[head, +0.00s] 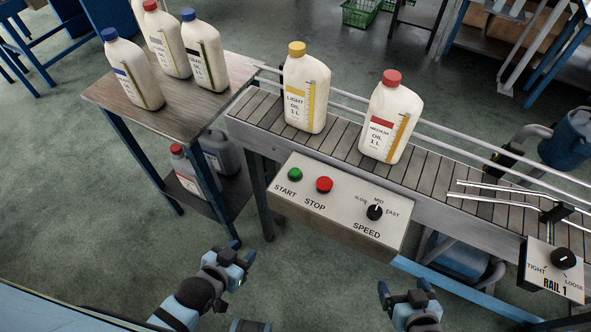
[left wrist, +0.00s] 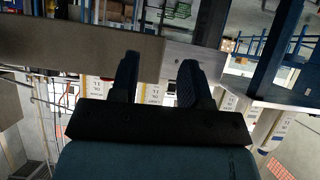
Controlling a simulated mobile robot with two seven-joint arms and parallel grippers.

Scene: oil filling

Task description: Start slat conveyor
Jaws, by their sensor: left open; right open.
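The slat conveyor (head: 343,143) runs from the centre toward the right in the head view. A light-oil bottle (head: 306,92) with a yellow cap and a medium-oil bottle (head: 391,118) with a red cap stand upright on its slats. On its front is a control panel (head: 340,212) with a green START button (head: 295,174), a red STOP button (head: 324,184) and a SPEED knob (head: 375,212) near MID. My left gripper (head: 236,262) is open and empty, below and left of the panel. My right gripper (head: 405,288) is open and empty, below the panel's right end.
A side table (head: 120,95) with several capped bottles stands at the conveyor's left end, with more bottles on its lower shelf. A RAIL 1 box (head: 552,270) with a TIGHT-LOOSE knob (head: 563,259) is at right. Guide rails run along the conveyor. The floor before the panel is clear.

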